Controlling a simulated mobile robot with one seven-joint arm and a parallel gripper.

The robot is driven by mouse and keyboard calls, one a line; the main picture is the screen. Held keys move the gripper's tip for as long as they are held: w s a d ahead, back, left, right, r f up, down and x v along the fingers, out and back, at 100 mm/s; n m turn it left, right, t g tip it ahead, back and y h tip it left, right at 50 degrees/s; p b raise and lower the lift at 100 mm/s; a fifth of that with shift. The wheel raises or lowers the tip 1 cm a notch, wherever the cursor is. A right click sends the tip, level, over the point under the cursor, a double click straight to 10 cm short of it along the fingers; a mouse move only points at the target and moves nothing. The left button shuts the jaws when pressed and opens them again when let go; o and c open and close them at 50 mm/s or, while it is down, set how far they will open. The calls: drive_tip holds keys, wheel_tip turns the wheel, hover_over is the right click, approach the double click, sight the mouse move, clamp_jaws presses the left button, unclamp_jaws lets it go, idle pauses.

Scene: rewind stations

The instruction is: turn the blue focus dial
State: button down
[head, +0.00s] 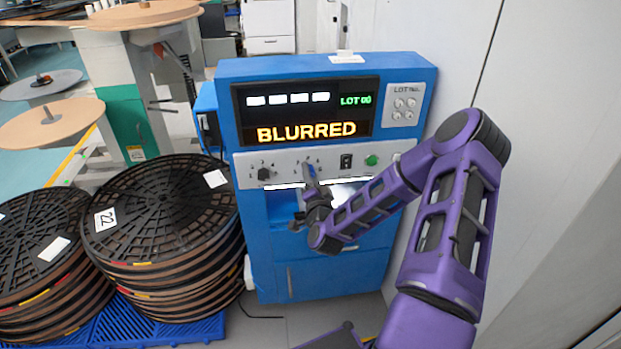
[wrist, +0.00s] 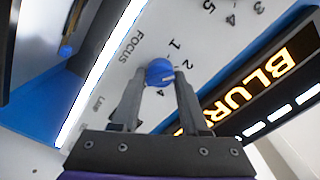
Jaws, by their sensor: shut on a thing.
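The blue focus dial (wrist: 159,72) sits on the pale panel of the blue machine, beside the word FOCUS and a ring of numbers. My gripper (wrist: 160,82) is shut on the dial, with one dark finger on each side of it. In the head view, my gripper (head: 312,176) reaches the machine's control panel and hides most of the dial. The display (head: 306,132) on the machine reads BLURRED in orange, with LOT 00 in green above.
A black dial (head: 264,174) is left of my gripper on the panel. A black switch (head: 346,161) and a green button (head: 371,160) are to its right. Stacked black reels (head: 160,215) stand left of the machine. A pale wall (head: 560,120) is close on the right.

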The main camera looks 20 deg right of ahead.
drive_tip(key=shift+m, duration=0.6)
drive_tip(key=shift+c, duration=2.3)
unclamp_jaws()
drive_tip(key=p+v, duration=0.3)
drive_tip(key=v, duration=1.4)
drive_tip(key=shift+s, duration=0.25)
drive_tip(key=shift+a, duration=0.1)
